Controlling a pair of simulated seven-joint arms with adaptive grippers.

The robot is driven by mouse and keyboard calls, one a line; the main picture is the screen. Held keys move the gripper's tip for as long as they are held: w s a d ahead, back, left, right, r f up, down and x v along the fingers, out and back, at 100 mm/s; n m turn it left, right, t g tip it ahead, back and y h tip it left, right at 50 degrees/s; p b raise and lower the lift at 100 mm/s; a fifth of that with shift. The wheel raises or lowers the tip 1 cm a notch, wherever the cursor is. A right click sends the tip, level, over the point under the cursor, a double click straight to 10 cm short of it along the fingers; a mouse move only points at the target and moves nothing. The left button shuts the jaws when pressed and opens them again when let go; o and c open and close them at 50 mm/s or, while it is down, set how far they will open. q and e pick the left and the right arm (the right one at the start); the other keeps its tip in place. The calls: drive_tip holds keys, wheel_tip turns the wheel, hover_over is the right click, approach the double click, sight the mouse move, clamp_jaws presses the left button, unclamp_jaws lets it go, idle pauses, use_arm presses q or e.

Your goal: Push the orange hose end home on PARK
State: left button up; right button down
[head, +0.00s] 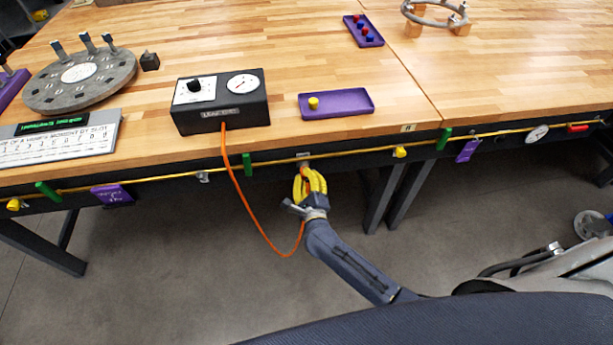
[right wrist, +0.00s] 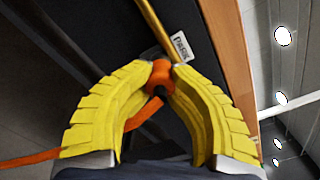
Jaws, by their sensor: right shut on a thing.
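The orange hose (head: 241,190) comes out of the front of the black leak-test box (head: 223,111), hangs below the table edge and loops up to my right gripper (head: 308,180). The right gripper's yellow fingers are shut on the orange hose end (right wrist: 162,76), which also shows between the fingertips in the right wrist view. The hose end is at the table's front rail, just below the PARK label (right wrist: 181,46). The fitting behind the hose end is mostly hidden, so I cannot tell how far on it sits. My left gripper is not in view.
A yellow pipe (head: 350,152) runs along the front rail, with green handles (head: 247,164), a yellow knob (head: 400,152) and purple tags (head: 467,150) on it. On the table stand a purple tray (head: 350,101) and a round grey plate (head: 80,92). The floor below is clear.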

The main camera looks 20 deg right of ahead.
sight(306, 178)
drive_tip(key=shift+w+d+r, duration=0.15)
drive_tip(key=shift+w+r, duration=0.05)
drive_tip(key=shift+w, duration=0.1)
drive_tip(key=c, duration=1.5)
unclamp_jaws()
drive_tip(key=shift+w+f, duration=0.1)
drive_tip(key=shift+c, duration=0.2)
drive_tip(key=o, duration=0.4)
drive_tip(key=shift+f, duration=0.1)
drive_tip(key=shift+s, duration=0.2)
drive_tip(key=shift+s, duration=0.1)
drive_tip(key=shift+s+a, duration=0.15)
drive_tip(key=shift+s, duration=1)
drive_tip(key=shift+s+a, duration=0.2)
drive_tip(key=shift+s, duration=0.9)
drive_tip(key=shift+s+a, duration=0.15)
drive_tip(key=shift+s, duration=1)
